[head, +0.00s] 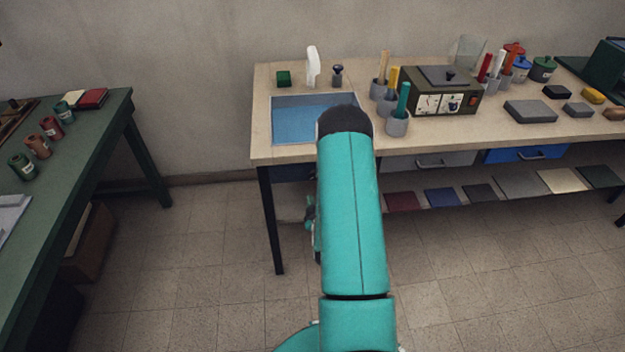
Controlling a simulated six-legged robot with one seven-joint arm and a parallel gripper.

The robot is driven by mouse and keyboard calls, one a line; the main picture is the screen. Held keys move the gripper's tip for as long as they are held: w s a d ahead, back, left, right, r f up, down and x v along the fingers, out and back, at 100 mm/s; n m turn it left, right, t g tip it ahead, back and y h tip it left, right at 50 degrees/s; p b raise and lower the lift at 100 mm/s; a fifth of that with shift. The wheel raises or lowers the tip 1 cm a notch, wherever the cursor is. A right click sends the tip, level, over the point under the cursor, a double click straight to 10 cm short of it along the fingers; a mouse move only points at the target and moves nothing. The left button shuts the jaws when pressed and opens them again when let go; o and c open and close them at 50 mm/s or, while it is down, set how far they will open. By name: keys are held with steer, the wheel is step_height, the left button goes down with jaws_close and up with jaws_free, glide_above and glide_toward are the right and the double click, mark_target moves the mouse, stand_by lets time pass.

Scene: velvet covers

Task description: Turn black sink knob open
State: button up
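The black sink knob (337,75) stands on the back rim of the sink, just right of the white faucet (312,68). It is small here, and I cannot tell which way it is turned. The sink (300,120) is a blue basin set into the left end of the beige workbench (262,125). My teal arm rises in front of the bench, and its dark joint covers the basin's right front part. Small parts of my arm's far end peek out left of the upper link, below the bench top. The fingertips are hidden, and nothing shows in their grip.
Grey cups with tools (397,122) and a dark control box (440,92) stand right of the sink. A green table (100,125) with several jars is at the left. Floor between the tables is clear.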

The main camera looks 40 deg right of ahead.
steer(key=x, duration=0.7)
steer(key=shift+w, duration=0.1)
steer(key=shift+c, duration=0.3)
steer(key=c, duration=0.9)
